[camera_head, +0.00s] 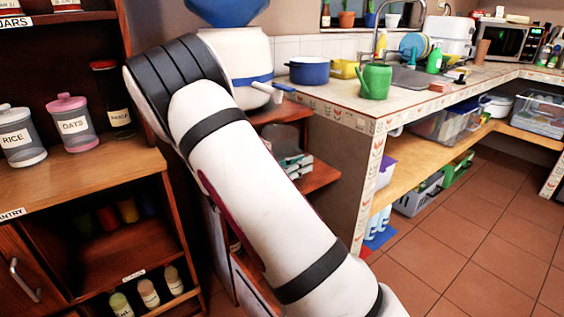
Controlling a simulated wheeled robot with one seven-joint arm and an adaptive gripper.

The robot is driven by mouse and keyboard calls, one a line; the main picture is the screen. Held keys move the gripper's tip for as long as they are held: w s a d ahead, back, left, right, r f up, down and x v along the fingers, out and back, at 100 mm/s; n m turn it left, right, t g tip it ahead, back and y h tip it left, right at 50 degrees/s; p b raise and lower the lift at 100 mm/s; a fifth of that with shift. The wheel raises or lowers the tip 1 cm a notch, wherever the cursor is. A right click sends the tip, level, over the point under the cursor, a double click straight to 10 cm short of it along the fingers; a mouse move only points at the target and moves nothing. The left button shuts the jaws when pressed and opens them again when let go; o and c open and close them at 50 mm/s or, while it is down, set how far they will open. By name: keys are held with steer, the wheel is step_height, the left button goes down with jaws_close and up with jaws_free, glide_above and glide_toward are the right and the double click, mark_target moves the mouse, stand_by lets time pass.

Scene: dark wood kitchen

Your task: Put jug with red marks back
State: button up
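I cannot make out a jug with red marks in the head view. My arm crosses the middle of the picture from the lower right to a bend at the upper left. My gripper is out of view, so I cannot see what it holds. On the left wooden cabinet stand a RICE jar (18,138) with a white lid and an OATS jar (73,124) with a pink lid. A dark labelled jar (116,103) stands beside them.
A white and blue water dispenser (243,55) stands behind my arm. A green watering can (375,80) and blue pot (309,70) stand on the tiled counter. Small bottles (148,292) stand low in the left cabinet. The tiled floor (470,245) at right is clear.

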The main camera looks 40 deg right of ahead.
jaws_close()
